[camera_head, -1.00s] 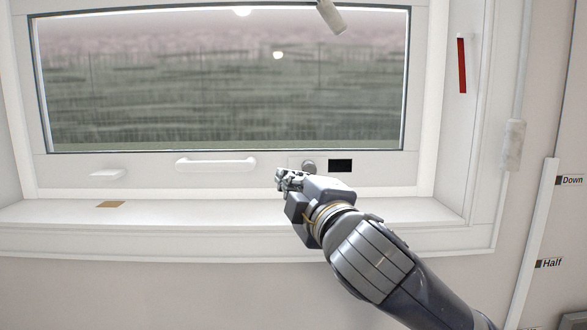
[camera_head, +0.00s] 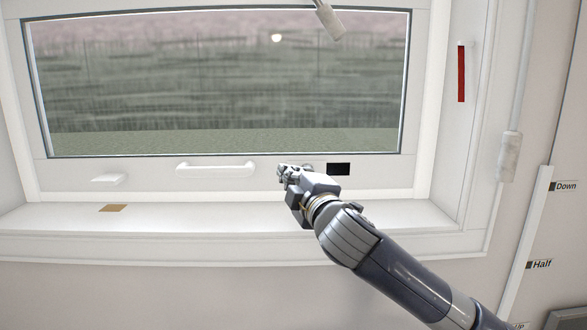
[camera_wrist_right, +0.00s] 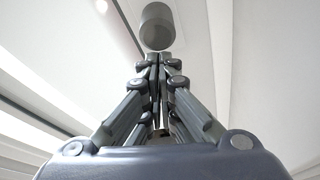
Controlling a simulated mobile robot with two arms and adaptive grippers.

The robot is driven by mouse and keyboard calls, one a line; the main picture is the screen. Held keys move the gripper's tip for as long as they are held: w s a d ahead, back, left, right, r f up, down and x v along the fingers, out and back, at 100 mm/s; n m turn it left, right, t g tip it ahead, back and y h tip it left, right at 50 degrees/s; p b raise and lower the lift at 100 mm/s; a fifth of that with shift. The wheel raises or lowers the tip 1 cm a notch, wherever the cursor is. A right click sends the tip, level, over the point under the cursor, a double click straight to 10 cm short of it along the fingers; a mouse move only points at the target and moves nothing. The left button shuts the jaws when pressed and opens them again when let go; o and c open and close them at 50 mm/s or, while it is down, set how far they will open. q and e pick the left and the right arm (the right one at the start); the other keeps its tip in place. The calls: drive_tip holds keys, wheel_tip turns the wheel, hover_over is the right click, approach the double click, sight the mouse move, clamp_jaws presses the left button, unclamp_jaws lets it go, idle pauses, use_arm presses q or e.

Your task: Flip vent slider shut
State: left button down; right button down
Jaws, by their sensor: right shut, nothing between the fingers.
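A round grey knob (camera_wrist_right: 157,27), which looks like the vent slider, stands just ahead of my right fingertips in the right wrist view. In the head view my right gripper and wrist hide it. A black rectangular opening (camera_head: 339,169) in the lower window frame shows just right of my gripper. My right gripper (camera_head: 284,171) is shut and empty, in front of the lower frame; it also shows in the right wrist view (camera_wrist_right: 158,58), fingers together. The fingertips are close to the knob; I cannot tell whether they touch it. My left gripper is not in view.
A white bar handle (camera_head: 216,169) and a small white tab (camera_head: 107,180) sit on the lower frame to the left. The sill (camera_head: 240,215) below is clear apart from a tan patch (camera_head: 113,208). A hanging pull (camera_head: 329,20) is above. A red strip (camera_head: 461,73) is at right.

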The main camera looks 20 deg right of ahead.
drive_tip(key=shift+s+d, duration=0.1)
drive_tip(key=shift+d, duration=0.15)
drive_tip(key=shift+w+a+f, duration=0.15)
drive_tip(key=shift+w+a, duration=0.05)
drive_tip(key=shift+s+d, duration=0.1)
drive_tip(key=shift+d, duration=0.15)
drive_tip(key=d, duration=0.2)
drive_tip(key=s+d, duration=0.1)
drive_tip(key=d, duration=0.1)
drive_tip(key=s+d, duration=0.1)
drive_tip(key=d, duration=0.1)
drive_tip(key=shift+d, duration=0.35)
drive_tip(key=shift+a, duration=0.15)
